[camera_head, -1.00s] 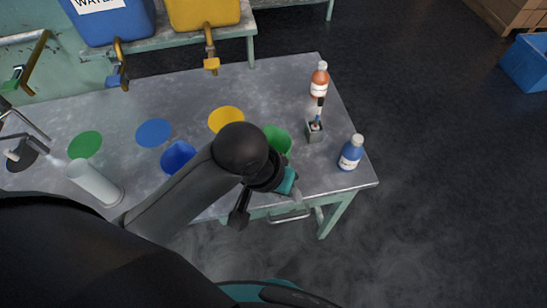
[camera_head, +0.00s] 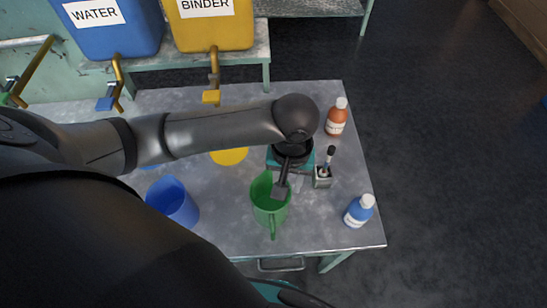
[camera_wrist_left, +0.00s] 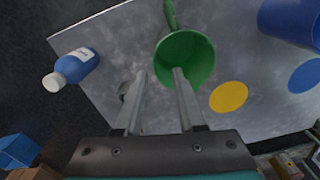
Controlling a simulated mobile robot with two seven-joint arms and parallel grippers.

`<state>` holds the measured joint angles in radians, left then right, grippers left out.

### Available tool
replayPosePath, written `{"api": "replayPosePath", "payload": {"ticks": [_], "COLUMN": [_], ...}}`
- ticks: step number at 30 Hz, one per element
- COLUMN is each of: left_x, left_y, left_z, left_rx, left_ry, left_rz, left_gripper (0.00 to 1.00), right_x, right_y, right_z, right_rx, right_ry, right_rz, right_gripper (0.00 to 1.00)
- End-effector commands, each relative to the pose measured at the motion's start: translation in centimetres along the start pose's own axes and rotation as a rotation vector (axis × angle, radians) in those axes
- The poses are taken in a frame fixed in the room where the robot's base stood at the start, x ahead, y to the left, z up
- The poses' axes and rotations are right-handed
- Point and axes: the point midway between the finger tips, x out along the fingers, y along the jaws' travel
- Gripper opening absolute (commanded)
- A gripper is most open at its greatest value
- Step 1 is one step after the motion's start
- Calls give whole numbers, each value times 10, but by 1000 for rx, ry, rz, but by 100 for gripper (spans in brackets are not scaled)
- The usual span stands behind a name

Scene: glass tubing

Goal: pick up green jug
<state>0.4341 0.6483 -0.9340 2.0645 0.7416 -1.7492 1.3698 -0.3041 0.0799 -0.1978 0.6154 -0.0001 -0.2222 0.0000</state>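The green jug (camera_head: 268,205) stands on the grey metal table, its open top up and its handle toward the front edge. It also shows in the left wrist view (camera_wrist_left: 192,57), mouth toward the camera. My left gripper (camera_head: 288,188) reaches over from behind the jug, at the right of its rim. In the left wrist view its two fingers (camera_wrist_left: 160,73) are apart. One finger overlaps the jug's mouth and the other is outside the rim. Whether either touches the jug is unclear. My right gripper is not in view.
A blue jug (camera_head: 173,202) stands left of the green one. A blue bottle (camera_head: 359,211), an orange bottle (camera_head: 337,117) and a small holder (camera_head: 322,177) stand to the right. A yellow disc (camera_head: 229,156) marks the table. Water (camera_head: 110,27) and binder (camera_head: 211,25) tanks stand behind.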

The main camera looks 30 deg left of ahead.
Motion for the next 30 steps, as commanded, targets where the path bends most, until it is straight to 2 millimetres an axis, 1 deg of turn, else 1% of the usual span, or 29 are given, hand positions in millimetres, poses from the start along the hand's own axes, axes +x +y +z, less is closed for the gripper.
{"api": "replayPosePath", "payload": {"ticks": [1,3,7,9,12,15,21,24,27,30], "left_x": [15,30,51,58,63,70,101,112,115,115], "left_y": [-1,0,0,1,1,2,7,7,6,7], "left_z": [0,0,0,0,0,0,-1,-1,-1,-1], "left_rx": [-2,-1,1,0,1,1,1,1,1,2], "left_ry": [-2,-2,1,1,1,1,1,2,3,3], "left_rz": [-4,-3,-1,1,1,1,0,1,1,2], "left_gripper": [38,38,38,38,38,38,38,38,38,38], "right_x": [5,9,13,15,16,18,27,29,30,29], "right_y": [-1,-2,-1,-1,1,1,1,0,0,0], "right_z": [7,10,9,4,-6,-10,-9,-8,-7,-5], "right_rx": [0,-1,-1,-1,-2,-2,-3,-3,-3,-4], "right_ry": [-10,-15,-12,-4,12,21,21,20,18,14], "right_rz": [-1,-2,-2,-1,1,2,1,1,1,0], "right_gripper": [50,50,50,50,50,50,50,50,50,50]}}
